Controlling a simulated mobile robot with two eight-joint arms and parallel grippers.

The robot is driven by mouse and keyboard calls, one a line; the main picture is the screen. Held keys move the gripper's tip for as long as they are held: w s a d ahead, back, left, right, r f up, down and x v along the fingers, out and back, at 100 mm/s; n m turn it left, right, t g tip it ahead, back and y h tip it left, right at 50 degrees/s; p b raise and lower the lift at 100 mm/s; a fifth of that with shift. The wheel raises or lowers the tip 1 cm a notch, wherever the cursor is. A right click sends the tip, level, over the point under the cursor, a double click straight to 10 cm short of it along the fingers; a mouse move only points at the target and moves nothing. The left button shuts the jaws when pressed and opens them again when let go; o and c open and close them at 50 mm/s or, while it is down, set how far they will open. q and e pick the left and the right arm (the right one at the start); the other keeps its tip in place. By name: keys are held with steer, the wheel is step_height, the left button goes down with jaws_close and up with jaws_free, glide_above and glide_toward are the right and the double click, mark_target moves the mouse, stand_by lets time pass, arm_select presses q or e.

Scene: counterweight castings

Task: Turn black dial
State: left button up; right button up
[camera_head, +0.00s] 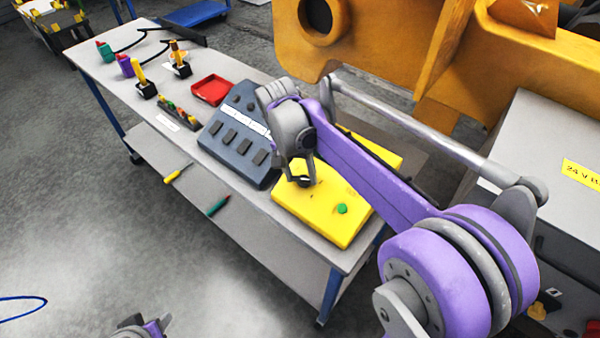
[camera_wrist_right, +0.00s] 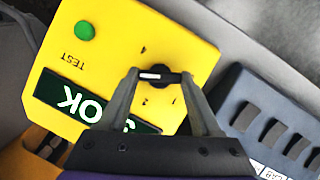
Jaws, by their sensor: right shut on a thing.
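The yellow test box (camera_head: 325,218) lies on the bench top, with a green button (camera_head: 342,209) on its face. In the right wrist view the black dial (camera_wrist_right: 160,77) sits on the yellow face with small marks around it. My right gripper (camera_wrist_right: 160,75) is shut on the dial, one finger at each end of its grip bar.
A dark display (camera_wrist_right: 93,106) on the box shows "OK" lettering, upside down. A grey-blue switch panel (camera_head: 236,140) stands beside the box. A red tray (camera_head: 211,90) and several tools lie further along the bench. A large orange casting (camera_head: 390,45) is behind.

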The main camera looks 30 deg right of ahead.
steer(key=m+t, duration=0.1)
steer(key=m, duration=0.1)
steer(key=m+t+y, duration=0.1)
steer(key=m, duration=0.1)
steer(key=shift+s+d+m, duration=0.15)
steer(key=shift+s+m, duration=0.05)
steer(key=shift+m, duration=0.1)
steer(key=m+t, duration=0.1)
steer(key=m, duration=0.1)
steer(key=m+t, duration=0.1)
steer(key=m, duration=0.2)
steer(key=shift+s+y+p, duration=0.2)
steer(key=shift+y+p, duration=0.1)
stand_by(0.3)
steer(key=o, duration=1.4)
steer(key=shift+r, duration=0.1)
steer(key=v, duration=1)
steer(key=shift+s+r+p, duration=0.25)
steer(key=shift+s+p, duration=0.05)
steer(key=shift+p, duration=0.05)
